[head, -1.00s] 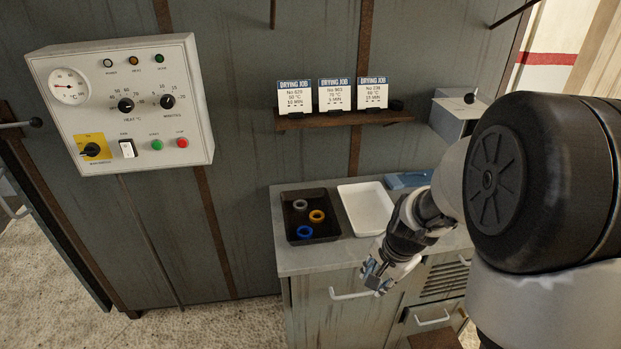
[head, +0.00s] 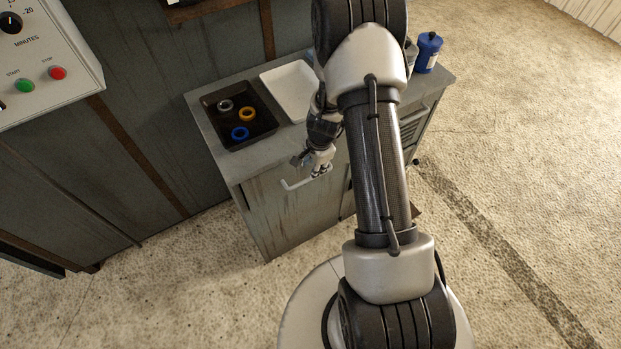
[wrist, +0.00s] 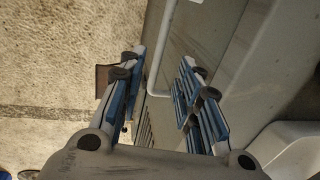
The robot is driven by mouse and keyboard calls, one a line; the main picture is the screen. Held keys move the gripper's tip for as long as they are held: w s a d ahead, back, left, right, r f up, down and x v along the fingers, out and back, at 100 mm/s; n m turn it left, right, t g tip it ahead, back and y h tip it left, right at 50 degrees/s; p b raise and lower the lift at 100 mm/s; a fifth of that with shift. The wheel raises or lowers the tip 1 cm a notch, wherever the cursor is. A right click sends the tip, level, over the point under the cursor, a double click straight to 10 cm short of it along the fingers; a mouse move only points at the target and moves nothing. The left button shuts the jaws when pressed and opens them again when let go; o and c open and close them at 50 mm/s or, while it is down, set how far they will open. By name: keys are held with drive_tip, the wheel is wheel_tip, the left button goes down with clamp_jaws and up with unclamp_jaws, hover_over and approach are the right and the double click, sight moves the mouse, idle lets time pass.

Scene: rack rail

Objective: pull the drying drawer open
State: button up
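The grey cabinet front (head: 290,213) carries a pale bar handle (head: 290,186), which also shows in the wrist view (wrist: 166,45). I cannot tell whether this front is the drying drawer; it looks shut. My gripper (head: 312,163) is at the right end of this handle in the head view. In the wrist view my gripper (wrist: 165,95) is open, with its blue-padded fingers apart. The bar's bent end lies in the gap between the fingers, with no clear contact. My arm hides much of the cabinet's right part.
On the cabinet top (head: 195,110) are a black tray (head: 220,131) with grey, yellow and blue rings, and a white tray (head: 277,82). A blue bottle (head: 428,53) stands at the back right. The control panel (head: 62,38) is at the left. Floor in front is clear.

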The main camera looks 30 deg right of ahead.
drive_tip(key=f+b, duration=0.1)
drive_tip(key=f, duration=0.1)
drive_tip(key=w+f+b, duration=0.1)
drive_tip(key=f, duration=0.2)
drive_tip(key=f+b, duration=0.1)
drive_tip(key=f, duration=0.2)
drive_tip(key=shift+w, duration=0.3)
clamp_jaws()
idle(0.3)
